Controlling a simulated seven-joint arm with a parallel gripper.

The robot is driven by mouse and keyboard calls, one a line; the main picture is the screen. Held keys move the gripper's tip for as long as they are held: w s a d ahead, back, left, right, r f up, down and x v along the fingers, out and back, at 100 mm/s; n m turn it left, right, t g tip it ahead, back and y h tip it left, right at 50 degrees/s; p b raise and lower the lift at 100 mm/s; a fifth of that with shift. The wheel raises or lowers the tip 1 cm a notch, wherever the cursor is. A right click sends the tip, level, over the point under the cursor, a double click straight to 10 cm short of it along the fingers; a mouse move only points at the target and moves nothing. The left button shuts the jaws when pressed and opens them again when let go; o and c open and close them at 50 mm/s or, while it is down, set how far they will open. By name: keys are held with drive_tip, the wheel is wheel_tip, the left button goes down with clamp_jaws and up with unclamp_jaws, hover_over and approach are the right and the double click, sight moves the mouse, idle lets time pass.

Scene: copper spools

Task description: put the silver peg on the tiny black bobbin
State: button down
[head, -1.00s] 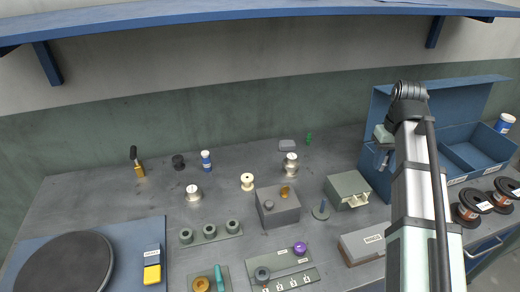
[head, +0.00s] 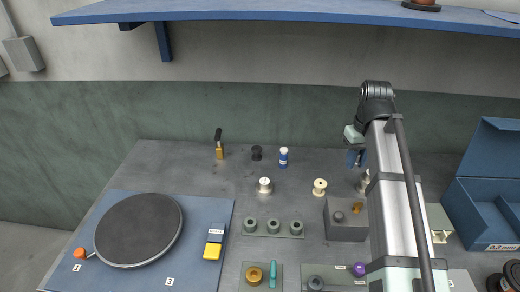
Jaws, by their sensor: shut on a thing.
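The tiny black bobbin (head: 257,153) stands upright at the back of the grey bench, between a brass-bodied tool and a blue-and-white bottle. My gripper (head: 356,160) is in the air over the back of the bench, well to the right of the bobbin and just above a silver spool. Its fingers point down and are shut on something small. I cannot make out the held thing's shape or colour. I see no silver peg lying loose on the bench.
The blue-and-white bottle (head: 283,157), a silver spool (head: 265,186) and a cream spool (head: 319,187) stand between bobbin and gripper or in front. The brass-bodied tool (head: 219,150) is left of the bobbin. A grey box (head: 345,225) stands nearer me. A blue shelf (head: 300,13) hangs above.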

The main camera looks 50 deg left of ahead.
drive_tip(key=s+a+n, duration=0.2)
drive_tip(key=s+a, duration=0.2)
drive_tip(key=a, duration=0.5)
drive_tip(key=s+a+n, duration=0.2)
drive_tip(key=s+a, duration=0.2)
drive_tip(key=a, duration=0.4)
drive_tip(key=s+a+n, duration=0.2)
drive_tip(key=s+a, duration=0.2)
drive_tip(key=a, duration=0.5)
drive_tip(key=r+n, duration=0.1)
drive_tip(key=n, duration=1.3)
hover_over(256, 149)
drive_tip(key=shift+f, duration=4.85)
drive_tip(key=shift+f, duration=0.1)
drive_tip(key=c, duration=0.9)
unclamp_jaws()
wheel_tip(256, 149, up, 12)
